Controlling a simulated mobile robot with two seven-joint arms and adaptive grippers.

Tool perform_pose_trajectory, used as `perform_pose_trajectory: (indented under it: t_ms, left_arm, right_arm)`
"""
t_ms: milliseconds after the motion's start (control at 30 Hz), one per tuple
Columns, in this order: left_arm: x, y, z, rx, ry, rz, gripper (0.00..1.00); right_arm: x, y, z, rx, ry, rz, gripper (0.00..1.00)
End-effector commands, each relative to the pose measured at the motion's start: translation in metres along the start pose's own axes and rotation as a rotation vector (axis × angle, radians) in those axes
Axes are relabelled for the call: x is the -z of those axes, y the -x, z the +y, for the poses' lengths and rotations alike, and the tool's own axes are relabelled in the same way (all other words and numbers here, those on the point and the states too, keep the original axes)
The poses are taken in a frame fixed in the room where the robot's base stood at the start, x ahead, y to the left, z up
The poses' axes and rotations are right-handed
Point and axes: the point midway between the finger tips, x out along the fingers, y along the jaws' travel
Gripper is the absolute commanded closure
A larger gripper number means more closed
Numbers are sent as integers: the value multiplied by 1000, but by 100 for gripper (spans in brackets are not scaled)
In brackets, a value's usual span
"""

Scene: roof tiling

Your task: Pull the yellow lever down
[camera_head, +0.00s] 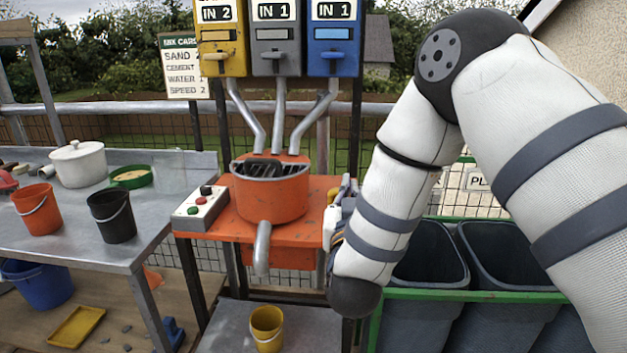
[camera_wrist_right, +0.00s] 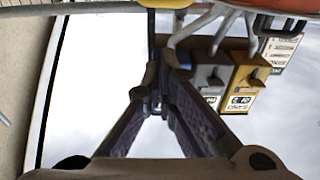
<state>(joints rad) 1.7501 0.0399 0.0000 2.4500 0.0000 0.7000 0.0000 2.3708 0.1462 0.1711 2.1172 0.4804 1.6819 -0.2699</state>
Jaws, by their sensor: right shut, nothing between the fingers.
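The yellow dispenser (camera_head: 222,35) hangs at the top left of the row in the head view. Its yellow lever (camera_head: 216,58) sticks out at the lower front and looks level. My right gripper (camera_wrist_right: 158,88) is shut and empty, apart from the dispensers. In the head view it is mostly hidden behind my right forearm, beside the orange mixer, well below and right of the yellow lever. My left gripper is not in view.
Grey (camera_head: 275,35) and blue (camera_head: 332,35) dispensers hang right of the yellow one. Metal chutes run down to the orange mixer (camera_head: 268,195). A button box (camera_head: 200,208) sits beside it. Dark bins (camera_head: 428,265) stand at the right.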

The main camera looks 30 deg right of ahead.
Motion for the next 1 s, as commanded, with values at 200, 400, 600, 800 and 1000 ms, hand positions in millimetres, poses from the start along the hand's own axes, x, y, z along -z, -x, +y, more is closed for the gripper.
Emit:
perform_pose_trajectory:
  t_ms: [200, 400, 600, 800, 1000]
  left_arm:
    - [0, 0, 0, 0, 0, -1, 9]
    - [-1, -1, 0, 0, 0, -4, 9]
    - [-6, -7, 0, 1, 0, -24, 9]
    - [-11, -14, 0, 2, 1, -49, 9]
    - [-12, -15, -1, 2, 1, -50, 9]
  right_arm:
    - [4, -1, 1, -8, -2, 12, 100]
    - [3, -6, 1, -8, -3, 11, 100]
    - [1, -42, 1, -9, -3, 10, 100]
    - [0, -86, 1, -8, -1, 7, 100]
    - [-14, -88, 1, -5, 0, 5, 100]
